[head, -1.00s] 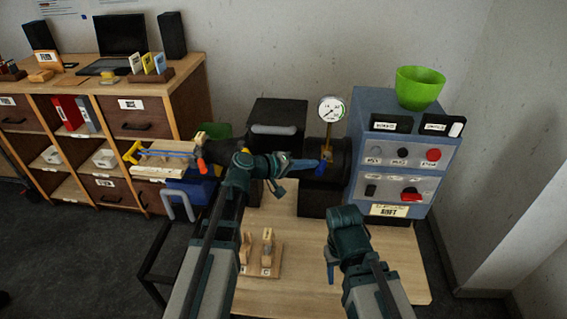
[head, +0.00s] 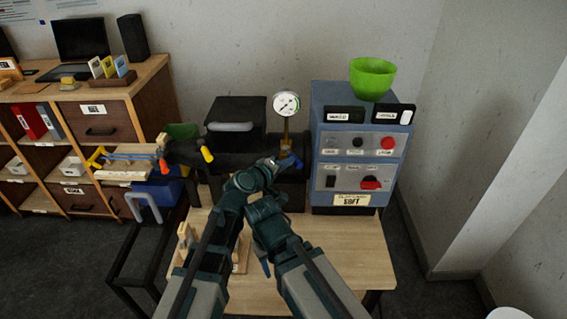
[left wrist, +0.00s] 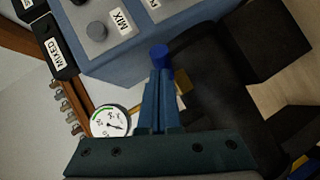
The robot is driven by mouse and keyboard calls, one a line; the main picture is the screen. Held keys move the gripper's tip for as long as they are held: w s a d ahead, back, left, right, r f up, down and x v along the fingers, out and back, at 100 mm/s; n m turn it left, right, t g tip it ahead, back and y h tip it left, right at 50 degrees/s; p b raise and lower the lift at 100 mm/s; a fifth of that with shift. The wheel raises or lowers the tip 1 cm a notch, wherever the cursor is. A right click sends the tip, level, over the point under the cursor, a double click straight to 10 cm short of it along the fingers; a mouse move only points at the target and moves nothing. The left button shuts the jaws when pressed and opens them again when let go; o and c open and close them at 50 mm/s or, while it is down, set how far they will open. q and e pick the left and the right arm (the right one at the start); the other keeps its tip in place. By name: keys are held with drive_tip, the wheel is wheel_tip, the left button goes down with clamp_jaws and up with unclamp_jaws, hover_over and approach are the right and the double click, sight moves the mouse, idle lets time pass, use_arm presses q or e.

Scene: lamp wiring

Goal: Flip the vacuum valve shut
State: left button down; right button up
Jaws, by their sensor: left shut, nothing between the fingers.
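The vacuum valve shows as a small blue handle (head: 289,162) at the foot of the brass stem under the round gauge (head: 286,104). My left gripper (head: 276,162) is at the handle in the head view. In the left wrist view its fingers (left wrist: 158,95) are shut and empty, and the blue handle (left wrist: 159,52) appears right at their tips. I cannot tell whether they touch. The gauge also shows there, beside the fingers (left wrist: 109,121). The valve body is mostly hidden. My right gripper (head: 265,266) hangs low over the table, its jaws unclear.
A blue-grey control box (head: 318,140) with knobs stands right of the valve, a green bowl (head: 373,78) on top. A black machine (head: 235,125) with a grey handle stands to the left. A wooden stand (head: 240,262) is partly hidden by my arms. The table's right front (head: 350,255) is clear.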

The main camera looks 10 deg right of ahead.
use_arm(q)
drive_tip(key=shift+d, duration=0.25)
use_arm(e)
drive_tip(key=shift+d, duration=0.25)
use_arm(q)
drive_tip(key=shift+s+d, duration=0.15)
drive_tip(key=shift+d, duration=0.05)
use_arm(e)
drive_tip(key=shift+s, duration=0.1)
